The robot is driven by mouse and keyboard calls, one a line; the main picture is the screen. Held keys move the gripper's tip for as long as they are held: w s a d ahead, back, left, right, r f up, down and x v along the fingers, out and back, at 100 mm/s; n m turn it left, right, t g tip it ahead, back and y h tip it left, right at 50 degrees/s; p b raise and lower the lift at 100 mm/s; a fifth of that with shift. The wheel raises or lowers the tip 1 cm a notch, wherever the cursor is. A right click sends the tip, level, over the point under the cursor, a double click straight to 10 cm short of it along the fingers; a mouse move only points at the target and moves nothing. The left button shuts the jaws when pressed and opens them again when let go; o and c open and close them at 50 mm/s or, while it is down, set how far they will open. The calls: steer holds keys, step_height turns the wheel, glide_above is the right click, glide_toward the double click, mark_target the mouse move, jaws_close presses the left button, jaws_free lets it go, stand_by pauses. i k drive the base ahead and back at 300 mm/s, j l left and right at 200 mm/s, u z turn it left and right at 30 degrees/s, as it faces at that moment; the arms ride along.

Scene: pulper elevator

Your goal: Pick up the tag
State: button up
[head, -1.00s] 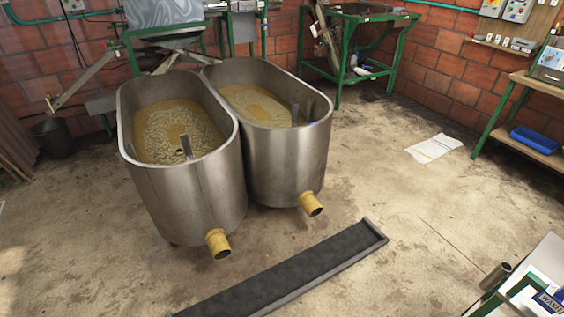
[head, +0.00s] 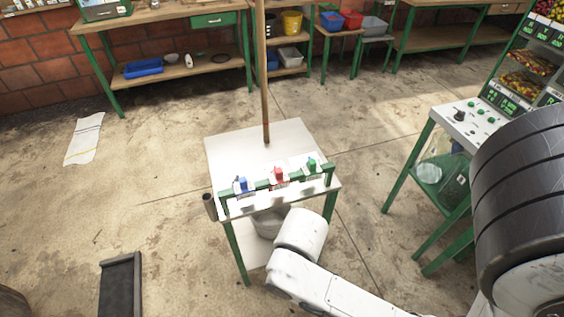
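Several small items stand in a row along a green rail (head: 262,184) at the front of a small white-topped table (head: 225,150) in the head view. A blue one (head: 241,186) is on the left, a red one (head: 279,175) in the middle, and a green one (head: 312,166) on the right. Pale label-like pieces show beside them, too small to read. I cannot tell which is the tag. My white arm (head: 302,236) is in front of the table, its rounded part just below the rail. No gripper fingers show, so my gripper is not in view.
A wooden pole (head: 264,75) rises behind the table top. A bucket (head: 268,222) is under the table. A green-legged control stand (head: 465,122) is at right. A dark channel (head: 120,285) lies at lower left.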

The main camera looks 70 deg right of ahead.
mark_target(244, 189)
steer(key=z, duration=0.65)
steer(key=j, duration=0.5)
steer(key=i+j, duration=0.15)
steer(key=j, duration=0.9)
steer(key=i+j, duration=0.15)
steer(key=j, duration=0.35)
